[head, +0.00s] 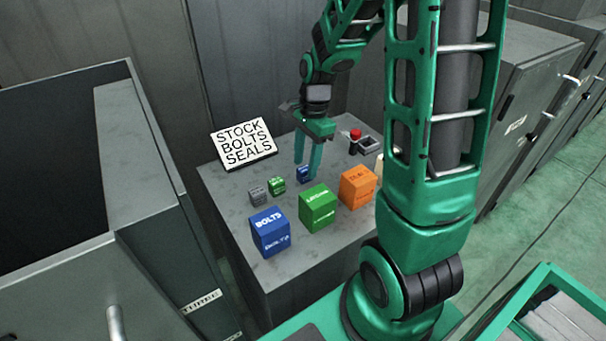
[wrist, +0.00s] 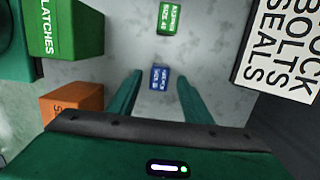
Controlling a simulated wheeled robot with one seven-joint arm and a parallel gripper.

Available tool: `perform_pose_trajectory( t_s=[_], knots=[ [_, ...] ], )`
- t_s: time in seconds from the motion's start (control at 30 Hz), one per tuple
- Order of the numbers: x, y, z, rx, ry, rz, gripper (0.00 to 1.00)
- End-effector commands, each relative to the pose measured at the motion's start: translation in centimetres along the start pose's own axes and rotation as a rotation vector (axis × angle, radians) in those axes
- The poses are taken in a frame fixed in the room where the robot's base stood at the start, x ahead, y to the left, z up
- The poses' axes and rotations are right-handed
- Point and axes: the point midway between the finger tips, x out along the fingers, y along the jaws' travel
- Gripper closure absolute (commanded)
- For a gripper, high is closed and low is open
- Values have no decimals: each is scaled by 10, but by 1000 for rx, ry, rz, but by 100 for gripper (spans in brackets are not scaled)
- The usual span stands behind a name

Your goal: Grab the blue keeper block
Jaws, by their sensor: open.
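The small blue block (head: 304,174), with white lettering too small to read surely, stands on the grey cabinet top, behind the larger boxes. In the wrist view the small blue block (wrist: 159,78) shows centred between the two green fingers, with a gap on each side. My gripper (head: 307,169) is open and points down over it. In the head view a finger partly covers the block. I cannot tell whether the fingertips are level with the block or still above it. Nothing is held.
Small green (head: 277,185) and grey (head: 258,195) blocks stand to the left. Larger blue BOLTS (head: 269,232), green (head: 318,208) and orange (head: 357,187) boxes stand in front. A sign (head: 243,144) stands behind left. A red-buttoned device (head: 356,134) is at back right.

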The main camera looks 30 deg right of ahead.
Motion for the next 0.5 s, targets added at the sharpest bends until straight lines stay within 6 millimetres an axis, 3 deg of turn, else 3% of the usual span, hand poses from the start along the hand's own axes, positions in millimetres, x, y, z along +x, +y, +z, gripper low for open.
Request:
perform_pose_trajectory(
  t_s=[0.33, 0.5],
  knots=[
    [9, 0, 0, -1, 0, -1, 55],
    [9, 0, 0, -1, 0, -1, 93]
  ],
)
